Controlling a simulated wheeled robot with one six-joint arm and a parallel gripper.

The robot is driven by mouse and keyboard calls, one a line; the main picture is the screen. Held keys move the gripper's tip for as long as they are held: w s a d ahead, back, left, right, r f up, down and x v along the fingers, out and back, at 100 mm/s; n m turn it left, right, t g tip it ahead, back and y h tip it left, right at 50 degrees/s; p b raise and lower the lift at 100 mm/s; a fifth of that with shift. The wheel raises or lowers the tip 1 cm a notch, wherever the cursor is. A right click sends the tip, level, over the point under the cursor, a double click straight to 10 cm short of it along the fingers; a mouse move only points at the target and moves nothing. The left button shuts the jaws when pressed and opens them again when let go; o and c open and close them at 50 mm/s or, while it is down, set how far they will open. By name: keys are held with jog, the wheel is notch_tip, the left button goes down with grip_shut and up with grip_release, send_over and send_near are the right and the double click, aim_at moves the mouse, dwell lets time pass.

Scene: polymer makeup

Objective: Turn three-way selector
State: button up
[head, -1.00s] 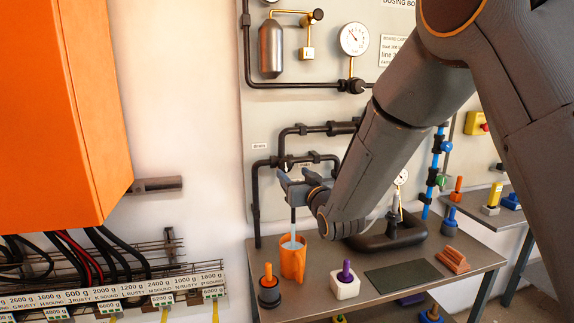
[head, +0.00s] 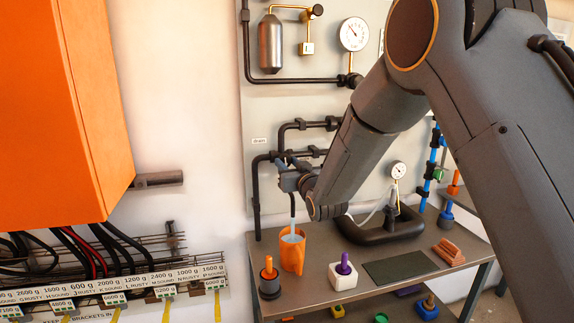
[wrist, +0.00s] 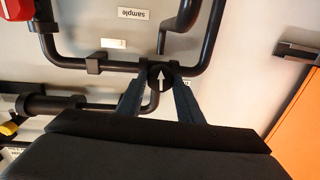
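The three-way selector (wrist: 161,77) is a dark round knob with a white arrow, seen in the wrist view where black pipes meet on the grey board. The arrow points up in that view, toward the label "sample" (wrist: 133,13). My gripper (wrist: 160,82) has its two dark blue fingers apart, one on each side of the knob. I cannot tell whether they touch it. In the head view my gripper (head: 284,164) is at the lower left pipes, and it hides the selector there. The label "drain" (head: 259,141) is above the pipes.
Below my gripper a pipe hangs over an orange cup (head: 292,252) on the bench. Beside it stand an orange-handled black piece (head: 269,280) and a purple-knobbed white block (head: 343,272). An orange cabinet (head: 60,110) is at the left. Pipes (head: 257,190) run close around my gripper.

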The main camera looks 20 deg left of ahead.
jog(key=shift+s+a, duration=0.1)
jog(key=shift+a, duration=0.05)
jog(key=shift+n, duration=0.3)
jog(key=n+b, duration=0.3)
jog(key=shift+b, duration=0.35)
jog(key=n+b, duration=0.3)
jog(key=n, duration=0.1)
jog(key=shift+n+h, duration=0.3)
jog(key=n+b, duration=0.2)
jog(key=n, duration=0.2)
jog(key=shift+a+r+h, duration=0.1)
jog(key=shift+h, duration=0.2)
jog(key=shift+s+n, duration=0.1)
jog(key=shift+n, duration=1.6)
jog(key=shift+h, duration=0.3)
